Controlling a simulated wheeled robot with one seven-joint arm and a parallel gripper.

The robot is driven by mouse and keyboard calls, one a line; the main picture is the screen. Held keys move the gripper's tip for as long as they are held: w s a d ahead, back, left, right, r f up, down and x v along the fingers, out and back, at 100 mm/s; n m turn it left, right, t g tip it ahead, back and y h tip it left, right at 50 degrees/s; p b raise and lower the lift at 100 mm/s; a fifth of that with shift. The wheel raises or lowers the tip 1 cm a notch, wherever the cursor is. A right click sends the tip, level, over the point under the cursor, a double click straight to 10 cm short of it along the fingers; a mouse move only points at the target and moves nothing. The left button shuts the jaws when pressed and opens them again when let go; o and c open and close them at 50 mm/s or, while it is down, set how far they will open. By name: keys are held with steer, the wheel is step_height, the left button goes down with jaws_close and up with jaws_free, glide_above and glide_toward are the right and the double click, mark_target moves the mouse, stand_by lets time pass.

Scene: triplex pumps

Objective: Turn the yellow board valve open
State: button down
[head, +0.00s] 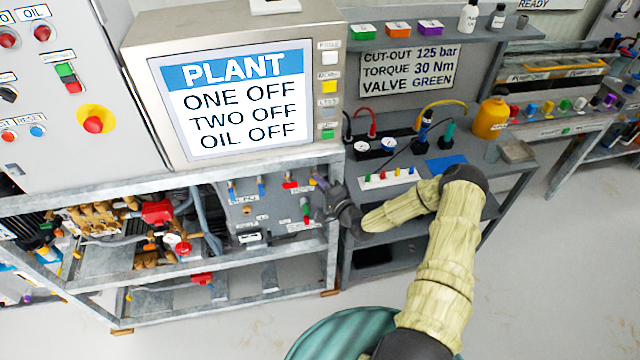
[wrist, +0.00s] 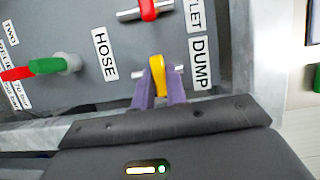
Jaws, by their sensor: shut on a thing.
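The yellow board valve (wrist: 157,66) shows in the wrist view on the grey valve board (wrist: 85,25), between the HOSE label and the DUMP label. Its yellow lever points up and down in that picture, across a short metal pipe. My gripper (wrist: 159,84) has its two purple fingers closed on either side of the lever, and their tips hide part of it. In the head view my gripper (head: 322,183) reaches the right side of the board (head: 262,212). The yellow valve cannot be made out there.
A red lever (wrist: 148,10) sits just above the yellow one. The metal frame (head: 334,235) runs close beside my gripper. A screen (head: 238,105) reads PLANT, ONE OFF, TWO OFF, OIL OFF.

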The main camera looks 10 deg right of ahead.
steer(key=shift+s+a+r+n+g+h+b, duration=0.1)
steer(key=shift+n+g+h+b, duration=0.45)
steer(key=shift+n+h+b, duration=1.15)
steer(key=shift+w+a+n+g+h+b, duration=0.1)
steer(key=shift+n+g+h+b, duration=0.5)
steer(key=shift+n, duration=2.1)
steer(key=shift+s+a+r+n+g+h+b, duration=0.1)
steer(key=shift+n+g+h+b, duration=0.35)
steer(key=shift+n+h+b, duration=1.25)
steer(key=shift+n+y+p, duration=0.4)
steer(key=shift+n+y, duration=0.2)
steer(key=c, duration=1.4)
jaws_free()
steer(key=shift+c, duration=0.2)
